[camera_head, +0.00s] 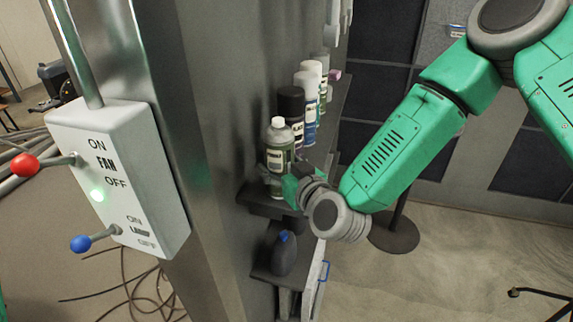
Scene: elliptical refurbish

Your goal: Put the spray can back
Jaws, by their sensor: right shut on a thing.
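The fingers are mostly hidden behind my wrist and the can, and whether the can's base touches the shelf is hard to tell. My left gripper does not show.
More cans stand in a row behind, a black-topped one (291,106) and white-topped ones (306,95). A dark bottle (284,254) sits on the lower shelf. A grey switch box (120,180) with red and blue levers is at left. Open floor lies at right.

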